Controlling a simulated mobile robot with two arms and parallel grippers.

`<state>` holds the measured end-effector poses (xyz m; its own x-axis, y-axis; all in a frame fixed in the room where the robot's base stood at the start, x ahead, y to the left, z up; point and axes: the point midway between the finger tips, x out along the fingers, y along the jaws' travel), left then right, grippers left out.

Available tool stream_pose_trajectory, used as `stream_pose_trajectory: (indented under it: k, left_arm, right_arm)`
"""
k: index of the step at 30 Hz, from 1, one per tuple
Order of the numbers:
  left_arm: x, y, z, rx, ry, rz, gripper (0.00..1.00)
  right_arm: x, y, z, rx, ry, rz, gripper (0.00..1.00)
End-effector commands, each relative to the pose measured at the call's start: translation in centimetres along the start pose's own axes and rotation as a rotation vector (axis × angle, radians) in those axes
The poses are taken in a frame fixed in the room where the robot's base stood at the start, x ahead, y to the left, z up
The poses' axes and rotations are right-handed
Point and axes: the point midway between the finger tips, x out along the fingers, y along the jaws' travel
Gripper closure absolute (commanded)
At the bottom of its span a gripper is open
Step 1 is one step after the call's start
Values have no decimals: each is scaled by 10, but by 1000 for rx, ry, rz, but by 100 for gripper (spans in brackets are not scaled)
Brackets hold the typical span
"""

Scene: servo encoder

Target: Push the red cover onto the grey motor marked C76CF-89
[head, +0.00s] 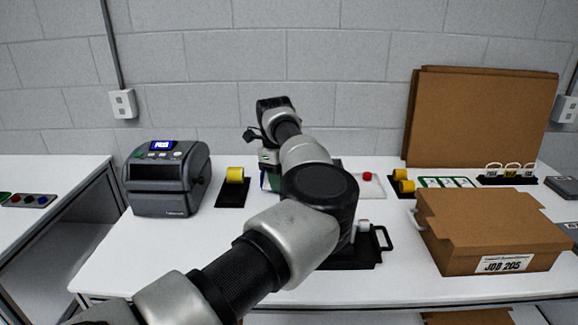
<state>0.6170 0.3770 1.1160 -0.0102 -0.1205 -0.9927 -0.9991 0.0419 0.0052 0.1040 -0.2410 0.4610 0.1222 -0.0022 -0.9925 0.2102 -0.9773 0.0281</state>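A small red piece (367,176), which looks like the red cover, sits on a white pad (372,188) right of my arm. A small pale cylindrical part (363,225) is on a black tray (378,255) in front of it. I cannot tell whether that part is the grey motor, and no marking C76CF-89 is readable. My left arm reaches in from the lower left across the middle and hides part of the tray. My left gripper (268,158) is over the back of the table, left of the red piece. Its fingertips are too small and covered to read. My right gripper is not in view.
Cardboard sheets (480,115) lean on the wall. The front table strip is clear.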

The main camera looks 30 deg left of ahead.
Motion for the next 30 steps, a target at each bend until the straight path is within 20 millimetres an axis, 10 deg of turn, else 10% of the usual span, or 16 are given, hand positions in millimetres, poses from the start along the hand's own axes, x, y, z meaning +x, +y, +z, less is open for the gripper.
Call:
stream_pose_trajectory:
  k: [8, 30]
  left_arm:
    - [15, 0, 2, -1, 0, 1, 87]
    - [67, 0, 8, -3, 0, 0, 87]
  right_arm:
    - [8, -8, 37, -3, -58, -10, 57]
    - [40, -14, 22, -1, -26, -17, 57]
